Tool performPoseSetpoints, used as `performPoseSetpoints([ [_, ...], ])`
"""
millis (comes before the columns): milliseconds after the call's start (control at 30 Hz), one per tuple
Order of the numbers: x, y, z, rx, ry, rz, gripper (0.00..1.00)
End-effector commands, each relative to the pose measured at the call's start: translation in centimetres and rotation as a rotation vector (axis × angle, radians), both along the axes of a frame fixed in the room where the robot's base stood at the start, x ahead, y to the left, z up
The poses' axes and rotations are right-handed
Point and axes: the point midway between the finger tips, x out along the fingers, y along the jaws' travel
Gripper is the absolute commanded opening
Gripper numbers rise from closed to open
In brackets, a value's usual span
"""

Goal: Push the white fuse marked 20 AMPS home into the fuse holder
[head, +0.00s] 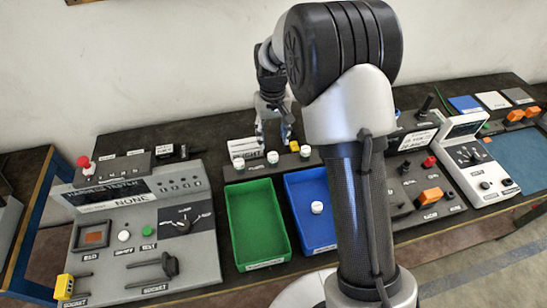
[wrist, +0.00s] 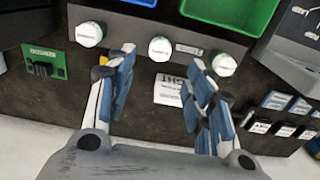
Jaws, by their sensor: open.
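Three round white fuse caps stand along a dark holder bar behind the trays: left (head: 238,163), middle (head: 272,157) and right (head: 305,151). In the wrist view the order is reversed: left (wrist: 89,34), middle (wrist: 160,49) and right (wrist: 224,64). Their markings are too small to read, so I cannot tell which is 20 AMPS or how deep each sits. My gripper (wrist: 161,62) is open and empty, its blue-padded fingers either side of the middle cap in the picture. In the head view my gripper (head: 274,138) is above the bar's back side; contact is unclear.
A green tray (head: 228,221) and a blue tray (head: 291,205) lie in front of the bar; a white cap (head: 317,207) is in the blue one. A grey tester (head: 205,232) stands left. A white printed card (wrist: 168,90) lies behind the bar. My arm hides part of the bench.

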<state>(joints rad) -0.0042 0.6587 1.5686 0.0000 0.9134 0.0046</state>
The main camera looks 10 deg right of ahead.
Motion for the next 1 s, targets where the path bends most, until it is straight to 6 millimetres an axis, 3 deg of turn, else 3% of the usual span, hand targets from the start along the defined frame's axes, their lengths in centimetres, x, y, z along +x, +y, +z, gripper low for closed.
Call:
performPoseSetpoints([
  [600, -0.1, 0.0, -7.8, 0.000, 0.003, 0.000, 0.48],
  [1000, 0.0, 0.0, -8.6, 0.000, 0.001, 0.000, 0.48],
])
